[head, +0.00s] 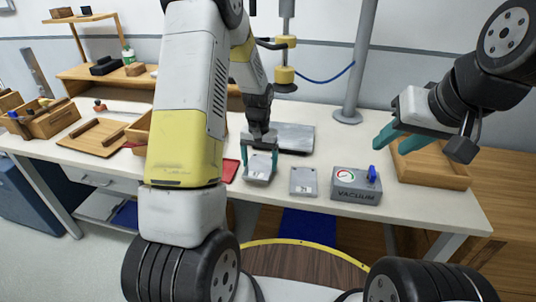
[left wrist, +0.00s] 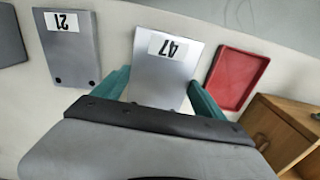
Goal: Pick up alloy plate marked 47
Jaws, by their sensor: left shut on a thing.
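The grey alloy plate marked 47 (left wrist: 160,72) is in the left wrist view, its white label facing the camera. It also shows in the head view (head: 258,172) near the table's front edge. My left gripper (head: 260,155) is shut on it, with one teal finger (left wrist: 205,101) at each side. I cannot tell whether the plate is clear of the table. A second grey plate marked 21 (left wrist: 70,62) lies beside it; it also shows in the head view (head: 303,186). My right gripper (head: 397,140) is open and empty, above the wooden tray at the right.
A vacuum box (head: 355,190) with a gauge and blue knob stands right of plate 21. A red tray (left wrist: 237,80) lies on the other side of plate 47. A wooden tray (head: 440,178) is at the right. A metal slab (head: 294,138) lies behind the plates.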

